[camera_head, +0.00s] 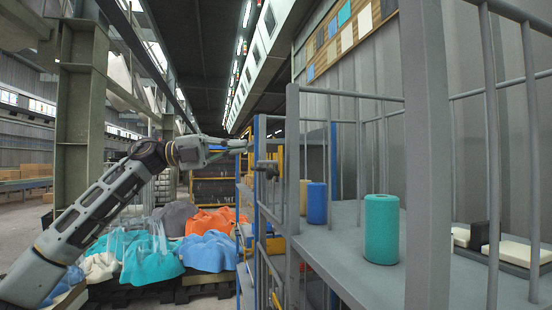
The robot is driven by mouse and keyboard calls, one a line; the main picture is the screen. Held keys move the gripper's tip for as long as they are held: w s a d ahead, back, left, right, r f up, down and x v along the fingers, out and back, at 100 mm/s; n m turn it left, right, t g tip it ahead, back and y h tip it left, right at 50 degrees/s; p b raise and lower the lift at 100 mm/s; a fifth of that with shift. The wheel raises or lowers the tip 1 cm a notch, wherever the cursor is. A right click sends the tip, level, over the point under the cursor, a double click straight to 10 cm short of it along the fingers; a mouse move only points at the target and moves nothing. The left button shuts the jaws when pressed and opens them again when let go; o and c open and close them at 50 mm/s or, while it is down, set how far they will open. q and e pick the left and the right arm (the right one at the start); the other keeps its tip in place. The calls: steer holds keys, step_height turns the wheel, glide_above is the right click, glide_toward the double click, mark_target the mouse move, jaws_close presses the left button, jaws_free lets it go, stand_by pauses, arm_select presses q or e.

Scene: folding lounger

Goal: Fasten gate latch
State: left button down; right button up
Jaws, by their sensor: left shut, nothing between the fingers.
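A grey gate latch (267,167) sits at the edge of a narrow blue barred gate (262,215), beside the grey front post (292,180) of a barred cage. I cannot tell whether the latch is engaged. My left gripper (240,147) reaches in from the left at about the latch's height. It is shut and empty, with its tips pointing right toward the top of the gate. In the picture the tips are just left of and a little above the latch; whether they touch the gate is not clear. My right gripper is not in view.
The grey cage shelf (345,240) holds a teal cylinder (381,230), a blue cylinder (317,204) and pale flat blocks (520,252). A thick grey post (427,150) stands close on the right. Coloured cloths (205,253) lie on a dark pallet below my left arm.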

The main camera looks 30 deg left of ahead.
arm_select(q)
steer(key=f+g, duration=0.1)
steer(key=s+f+n+g, duration=0.1)
steer(key=shift+s+d+f, duration=0.2)
steer(key=shift+d+f, duration=0.1)
steer(key=shift+d, duration=0.05)
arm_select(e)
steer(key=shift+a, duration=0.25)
